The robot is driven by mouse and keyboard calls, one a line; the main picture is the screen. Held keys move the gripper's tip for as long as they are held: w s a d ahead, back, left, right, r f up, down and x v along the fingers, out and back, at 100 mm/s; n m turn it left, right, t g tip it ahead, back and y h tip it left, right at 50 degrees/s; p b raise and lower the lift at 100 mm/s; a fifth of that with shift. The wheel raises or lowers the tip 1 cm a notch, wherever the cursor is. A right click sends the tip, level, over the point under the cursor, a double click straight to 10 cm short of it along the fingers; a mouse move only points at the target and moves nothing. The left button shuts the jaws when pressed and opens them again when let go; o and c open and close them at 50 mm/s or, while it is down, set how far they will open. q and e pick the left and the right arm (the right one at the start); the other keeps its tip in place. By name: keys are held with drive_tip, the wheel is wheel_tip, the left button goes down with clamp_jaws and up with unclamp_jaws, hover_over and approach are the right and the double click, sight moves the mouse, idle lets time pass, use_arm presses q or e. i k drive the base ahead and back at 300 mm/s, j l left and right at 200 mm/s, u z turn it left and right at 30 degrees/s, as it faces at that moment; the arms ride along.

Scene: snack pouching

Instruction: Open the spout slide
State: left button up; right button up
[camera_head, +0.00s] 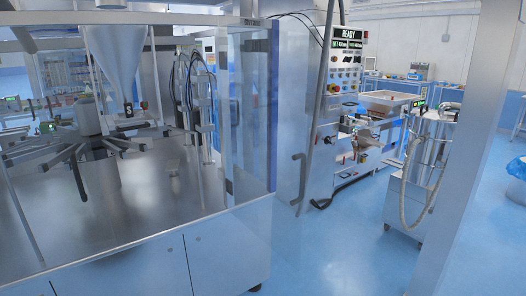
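A steel funnel-shaped hopper (115,50) hangs inside the glass-walled machine at the left. A small black tag marked with a white S (128,109) sits at its lower end. This may be the spout slide, but I cannot tell, nor whether it is open or shut. Neither of my grippers shows in the head view.
A turntable with radiating arms (88,150) stands on the machine's steel deck (130,215). Glass panels and a blue-edged post (273,110) enclose it. A control panel reading READY (346,45) and a hose-fitted steel cart (415,190) stand right. Blue floor (345,250) is clear in front.

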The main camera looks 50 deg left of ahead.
sight(146, 121)
drive_tip(key=u, duration=0.45)
drive_tip(key=i+u, duration=0.1)
drive_tip(key=u, duration=0.4)
drive_tip(key=l+u, duration=0.1)
drive_tip(key=u, duration=0.35)
drive_tip(key=i+l+u, duration=0.1)
drive_tip(key=u, duration=0.35)
drive_tip(key=i+l+u, duration=0.2)
drive_tip(key=l+u, duration=0.25)
drive_tip(key=l, duration=0.35)
drive_tip(key=l+u, duration=0.5)
drive_tip(key=l, duration=0.3)
drive_tip(key=l+u, duration=0.45)
drive_tip(key=l, duration=0.45)
drive_tip(key=k+l, duration=0.1)
drive_tip(key=l, duration=0.9)
drive_tip(key=k, duration=0.05)
